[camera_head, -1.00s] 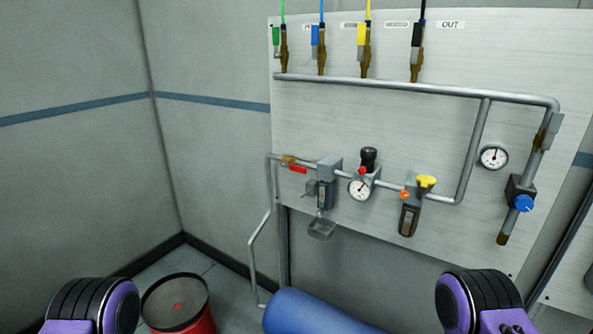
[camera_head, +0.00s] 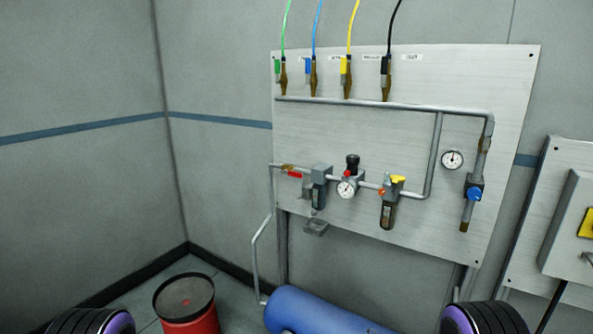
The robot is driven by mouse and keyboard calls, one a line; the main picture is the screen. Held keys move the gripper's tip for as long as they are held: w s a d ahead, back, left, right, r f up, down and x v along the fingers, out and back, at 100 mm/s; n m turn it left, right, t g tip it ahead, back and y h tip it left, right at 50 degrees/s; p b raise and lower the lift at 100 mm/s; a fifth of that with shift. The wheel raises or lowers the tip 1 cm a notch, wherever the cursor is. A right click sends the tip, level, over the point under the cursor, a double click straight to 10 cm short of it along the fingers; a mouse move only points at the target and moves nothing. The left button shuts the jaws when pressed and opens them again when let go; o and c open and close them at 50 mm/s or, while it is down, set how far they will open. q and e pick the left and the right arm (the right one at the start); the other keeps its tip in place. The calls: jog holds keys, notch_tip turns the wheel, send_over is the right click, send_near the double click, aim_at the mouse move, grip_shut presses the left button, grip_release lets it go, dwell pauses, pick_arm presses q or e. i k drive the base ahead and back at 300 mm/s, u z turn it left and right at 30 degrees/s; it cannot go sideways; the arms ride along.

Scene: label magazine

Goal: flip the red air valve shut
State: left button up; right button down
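The red air valve has a small red lever (camera_head: 295,175) on a brass body (camera_head: 287,168). It sits at the left end of the grey pipe run on the pale wall panel (camera_head: 340,130). The lever lies roughly along the pipe, tilted slightly down to the right. Only dark, purple-edged parts of my two arms show at the bottom left and bottom right, well below and in front of the panel. Neither gripper's fingers are in view.
Right of the valve are a grey filter unit (camera_head: 320,187), a gauge (camera_head: 347,188) with a black knob, and a yellow-topped unit (camera_head: 390,203). A blue tank (camera_head: 310,312) and a red drum (camera_head: 188,306) stand below. A second panel (camera_head: 545,225) is at the right.

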aim_at(295, 174)
jog(key=u, duration=0.45)
jog(key=i, duration=1.4)
jog(key=z, duration=0.4)
